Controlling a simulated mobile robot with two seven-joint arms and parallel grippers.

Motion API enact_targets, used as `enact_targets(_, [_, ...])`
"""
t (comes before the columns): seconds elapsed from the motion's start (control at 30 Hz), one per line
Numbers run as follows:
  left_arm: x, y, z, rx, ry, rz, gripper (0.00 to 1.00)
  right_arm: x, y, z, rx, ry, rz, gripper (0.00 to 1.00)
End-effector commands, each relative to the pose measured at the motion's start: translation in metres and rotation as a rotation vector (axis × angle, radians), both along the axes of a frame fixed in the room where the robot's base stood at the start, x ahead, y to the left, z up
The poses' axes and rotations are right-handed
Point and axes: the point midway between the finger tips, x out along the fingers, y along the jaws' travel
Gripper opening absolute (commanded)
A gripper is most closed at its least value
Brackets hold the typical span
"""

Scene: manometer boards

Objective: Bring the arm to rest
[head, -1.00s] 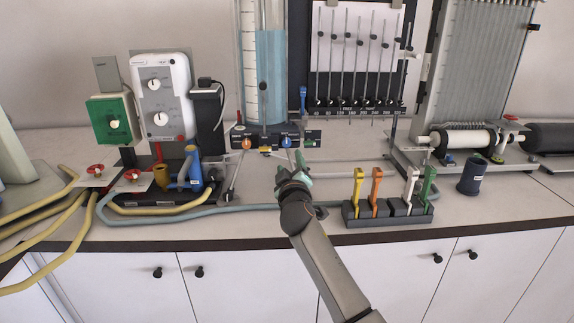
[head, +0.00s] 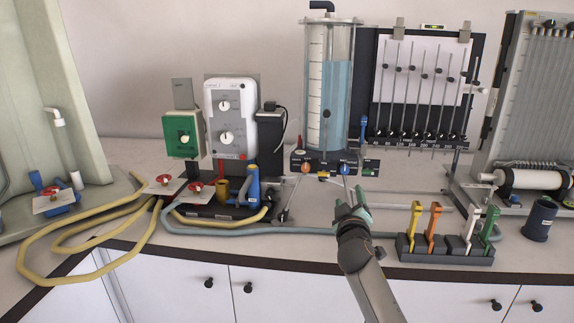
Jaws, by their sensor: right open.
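My right arm comes in from the lower right in the head view. Its gripper (head: 350,204) is open, with greenish fingertips apart over the bench top. I see nothing between the fingers. It is to the left of the rack (head: 448,254) of coloured levers and in front of the water cylinder (head: 336,105). My left gripper is not in view.
A green switch box (head: 174,146) and a white dial unit (head: 218,138) stand left of the cylinder. Yellow hoses (head: 40,250) and a blue-grey hose (head: 215,233) run along the bench front. A dark cup (head: 539,222) stands at right.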

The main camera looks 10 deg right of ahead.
Motion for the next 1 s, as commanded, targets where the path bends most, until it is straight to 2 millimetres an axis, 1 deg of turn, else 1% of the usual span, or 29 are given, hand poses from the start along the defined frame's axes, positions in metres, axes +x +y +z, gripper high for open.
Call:
enact_targets(0.03, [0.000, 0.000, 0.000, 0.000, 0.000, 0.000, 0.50, -0.008, -0.003, -0.015, 0.020, 0.026, -0.009, 0.64])
enact_targets(0.07, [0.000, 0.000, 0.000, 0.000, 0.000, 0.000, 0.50, -0.014, -0.005, -0.025, 0.038, 0.045, -0.015, 0.64])
enact_targets(0.17, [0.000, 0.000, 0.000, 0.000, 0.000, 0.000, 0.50, -0.046, -0.011, -0.070, 0.118, 0.134, -0.045, 0.64])
enact_targets(0.2, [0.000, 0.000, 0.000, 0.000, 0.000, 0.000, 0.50, -0.063, -0.014, -0.090, 0.157, 0.179, -0.058, 0.64])
enact_targets(0.27, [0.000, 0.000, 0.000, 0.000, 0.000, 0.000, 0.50, -0.092, -0.016, -0.120, 0.216, 0.250, -0.077, 0.64])
enact_targets(0.3, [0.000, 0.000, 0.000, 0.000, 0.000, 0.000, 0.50, -0.112, -0.016, -0.139, 0.255, 0.299, -0.090, 0.64])
enact_targets(0.37, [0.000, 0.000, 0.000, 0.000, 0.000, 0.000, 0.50, -0.143, -0.017, -0.164, 0.309, 0.376, -0.105, 0.64])
enact_targets(0.4, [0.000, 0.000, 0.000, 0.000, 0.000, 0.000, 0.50, -0.165, -0.016, -0.180, 0.343, 0.427, -0.114, 0.64])
enact_targets(0.47, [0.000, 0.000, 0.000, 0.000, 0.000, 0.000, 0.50, -0.199, -0.013, -0.201, 0.395, 0.506, -0.124, 0.64])
enact_targets(0.5, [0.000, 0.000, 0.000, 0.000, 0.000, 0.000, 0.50, -0.223, -0.010, -0.214, 0.427, 0.561, -0.131, 0.64])
enact_targets(0.57, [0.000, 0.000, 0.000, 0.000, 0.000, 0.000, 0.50, -0.259, -0.006, -0.229, 0.472, 0.642, -0.138, 0.64])
enact_targets(0.6, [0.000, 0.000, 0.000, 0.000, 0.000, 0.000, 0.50, -0.281, -0.003, -0.237, 0.500, 0.692, -0.142, 0.64])
enact_targets(0.7, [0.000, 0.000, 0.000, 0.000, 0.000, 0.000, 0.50, -0.331, 0.005, -0.250, 0.553, 0.804, -0.146, 0.64])
enact_targets(0.8, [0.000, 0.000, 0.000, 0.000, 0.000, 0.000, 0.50, -0.371, 0.013, -0.256, 0.593, 0.897, -0.146, 0.64])
enact_targets(1.0, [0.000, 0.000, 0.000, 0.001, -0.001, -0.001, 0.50, -0.438, 0.026, -0.256, 0.650, 1.051, -0.138, 0.64])
